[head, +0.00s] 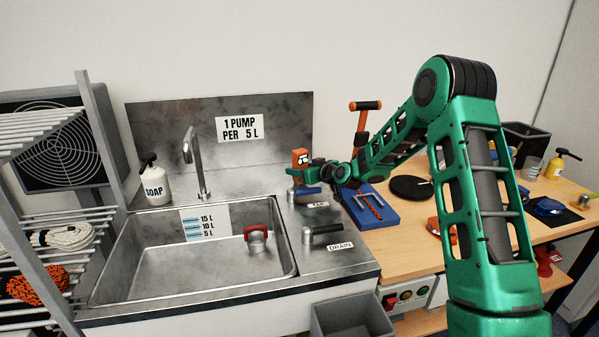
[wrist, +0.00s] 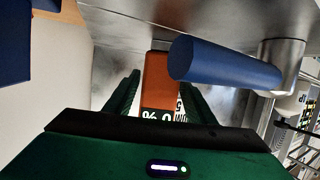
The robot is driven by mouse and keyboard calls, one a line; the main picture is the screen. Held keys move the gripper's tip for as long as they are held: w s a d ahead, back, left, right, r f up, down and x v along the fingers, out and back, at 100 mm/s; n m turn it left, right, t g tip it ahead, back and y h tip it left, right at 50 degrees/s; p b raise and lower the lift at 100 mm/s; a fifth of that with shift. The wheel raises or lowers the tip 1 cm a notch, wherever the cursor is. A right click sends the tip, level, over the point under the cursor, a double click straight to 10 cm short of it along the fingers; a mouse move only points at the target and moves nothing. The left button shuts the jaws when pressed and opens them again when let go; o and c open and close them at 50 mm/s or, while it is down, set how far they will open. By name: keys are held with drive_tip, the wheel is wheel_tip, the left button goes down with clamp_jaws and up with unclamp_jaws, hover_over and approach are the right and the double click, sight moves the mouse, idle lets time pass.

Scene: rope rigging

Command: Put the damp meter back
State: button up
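The damp meter (head: 300,157) is a small orange and dark device with a white readout. My gripper (head: 312,172) is shut on it and holds it in the air near the back of the sink counter, above the blue tap lever (head: 307,191). In the wrist view the meter (wrist: 158,82) sits between my two green fingers (wrist: 160,98), its "%" readout facing the camera. The blue lever (wrist: 225,64) shows close beside it on the right. The meter's lower part is partly hidden by the gripper body.
A black drain lever (head: 322,231) is on the counter. A blue tray (head: 372,219) and black disc (head: 410,188) lie on the wooden bench (head: 400,240). A rope rack (head: 55,240) is left.

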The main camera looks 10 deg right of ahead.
drive_tip(key=shift+o, duration=0.2)
drive_tip(key=shift+r, duration=0.1)
drive_tip(key=v, duration=1.2)
drive_tip(key=s+d+m+g+h, duration=0.1)
drive_tip(key=s+d+m+g, duration=0.2)
drive_tip(key=s, duration=1.4)
drive_tip(key=s+d+r+m+g+h, duration=0.1)
drive_tip(key=s+d+m+g, duration=0.3)
drive_tip(key=s, duration=1.4)
drive_tip(key=s+d+m+g+h, duration=0.3)
drive_tip(key=s+d+g, duration=0.3)
drive_tip(key=s, duration=1.2)
drive_tip(key=shift+r+m+g, duration=0.25)
drive_tip(key=shift+m+g, duration=0.05)
drive_tip(key=shift+m, duration=0.1)
drive_tip(key=shift+s+d, duration=0.1)
